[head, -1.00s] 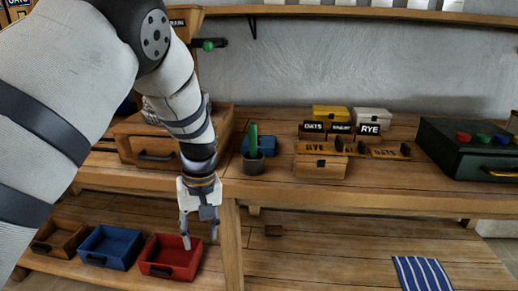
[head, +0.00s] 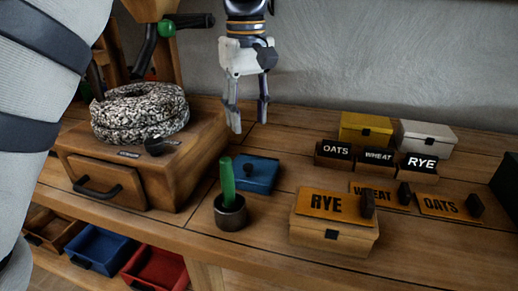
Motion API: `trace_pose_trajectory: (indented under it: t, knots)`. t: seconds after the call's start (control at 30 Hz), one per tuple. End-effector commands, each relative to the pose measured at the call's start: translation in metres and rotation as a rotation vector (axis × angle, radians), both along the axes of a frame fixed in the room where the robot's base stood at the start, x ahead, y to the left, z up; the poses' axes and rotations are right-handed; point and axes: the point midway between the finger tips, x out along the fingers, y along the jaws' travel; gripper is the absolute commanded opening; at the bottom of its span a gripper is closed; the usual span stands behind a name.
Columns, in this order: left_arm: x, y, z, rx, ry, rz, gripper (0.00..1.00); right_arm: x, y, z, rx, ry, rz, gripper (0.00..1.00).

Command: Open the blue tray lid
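The small blue tray (head: 264,174) lies on the workbench, low and flat-topped, with a dark knob on it. Its blue top looks closed. The lower left of it is partly hidden behind the green stick in the dark cup (head: 231,213). My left gripper (head: 249,124) points down above and behind the blue tray, fingers apart and empty, not touching it. My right gripper is out of view.
A stone mill on a wooden drawer box (head: 145,195) stands left. A wooden box with a RYE plate (head: 325,205) is right, with WHEAT and OATS plates (head: 450,205) beyond. Yellow (head: 366,129) and white (head: 424,139) boxes stand behind. Open blue (head: 102,248) and red (head: 157,268) bins sit below.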

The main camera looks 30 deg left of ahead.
Motion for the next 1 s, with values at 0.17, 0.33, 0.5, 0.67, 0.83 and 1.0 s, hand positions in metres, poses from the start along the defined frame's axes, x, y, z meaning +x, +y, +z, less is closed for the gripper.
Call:
trace_pose_trajectory:
  t: [0.17, 0.33, 0.5, 0.67, 0.83, 1.0]
  knots:
    - [-0.002, 0.0, -0.045, 0.0, 0.001, 0.0, 0.39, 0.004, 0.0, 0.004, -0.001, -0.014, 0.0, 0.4]
    - [-0.001, 0.0, -0.083, 0.001, 0.001, 0.0, 0.39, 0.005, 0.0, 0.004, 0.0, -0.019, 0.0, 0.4]
    - [-0.001, 0.0, -0.103, -0.001, -0.001, 0.0, 0.39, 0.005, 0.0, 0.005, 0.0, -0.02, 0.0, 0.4]
    - [0.0, 0.0, -0.106, 0.0, -0.004, 0.0, 0.39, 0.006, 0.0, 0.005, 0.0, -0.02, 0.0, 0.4]
    - [0.0, 0.0, -0.105, -0.001, -0.003, 0.0, 0.28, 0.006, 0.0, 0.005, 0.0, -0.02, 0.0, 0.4]
    - [0.0, 0.0, -0.105, 0.0, -0.002, 0.0, 0.0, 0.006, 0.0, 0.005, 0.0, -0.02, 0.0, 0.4]
